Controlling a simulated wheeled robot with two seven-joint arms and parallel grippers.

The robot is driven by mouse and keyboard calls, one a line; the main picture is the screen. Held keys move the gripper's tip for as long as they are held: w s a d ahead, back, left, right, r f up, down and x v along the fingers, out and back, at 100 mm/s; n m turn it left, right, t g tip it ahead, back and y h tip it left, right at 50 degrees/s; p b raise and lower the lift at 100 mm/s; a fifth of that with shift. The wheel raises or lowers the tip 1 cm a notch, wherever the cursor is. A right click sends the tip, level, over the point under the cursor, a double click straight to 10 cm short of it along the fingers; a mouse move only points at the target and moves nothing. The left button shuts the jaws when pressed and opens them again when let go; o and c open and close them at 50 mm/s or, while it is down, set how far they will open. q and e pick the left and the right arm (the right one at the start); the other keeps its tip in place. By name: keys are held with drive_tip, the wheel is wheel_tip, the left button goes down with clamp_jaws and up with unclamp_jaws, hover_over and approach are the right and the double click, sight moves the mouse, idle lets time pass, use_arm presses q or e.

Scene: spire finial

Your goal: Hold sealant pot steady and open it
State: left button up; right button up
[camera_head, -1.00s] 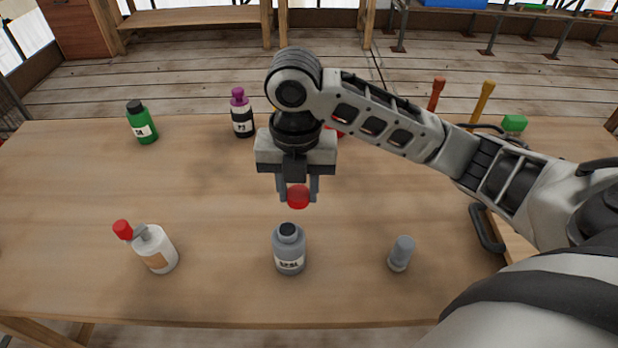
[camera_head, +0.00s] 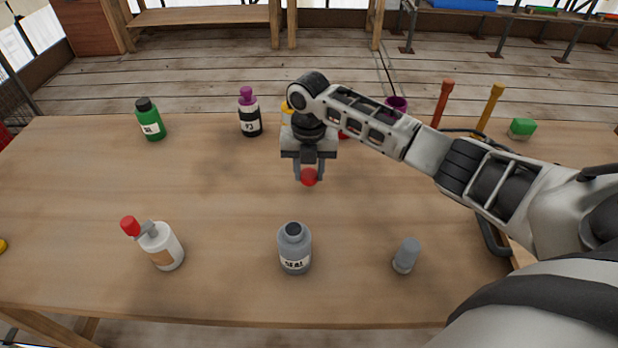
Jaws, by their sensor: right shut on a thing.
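The sealant pot (camera_head: 295,250), a grey bottle with a white label, stands upright on the table. Its dark round mouth shows at the top with no cap on it. My right gripper (camera_head: 309,178) is shut on a red cap (camera_head: 309,177), held beyond the pot and apart from it. No gripper touches the pot. My left gripper is not in view.
A white bottle with a red nozzle (camera_head: 161,246) stands left of the pot, and a small grey cylinder (camera_head: 406,255) stands right. Green (camera_head: 150,119) and black-and-purple (camera_head: 249,113) bottles stand at the back. The table (camera_head: 220,200) is clear between them.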

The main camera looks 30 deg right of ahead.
sight(309, 174)
drive_tip(key=shift+s+f, duration=0.1)
drive_tip(key=shift+f, duration=1.25)
drive_tip(key=shift+f, duration=0.2)
drive_tip(key=o, duration=1.1)
drive_tip(key=shift+c, duration=0.2)
wheel_tip(309, 174, up, 12)
drive_tip(key=shift+r, duration=0.25)
drive_tip(key=shift+a, duration=0.1)
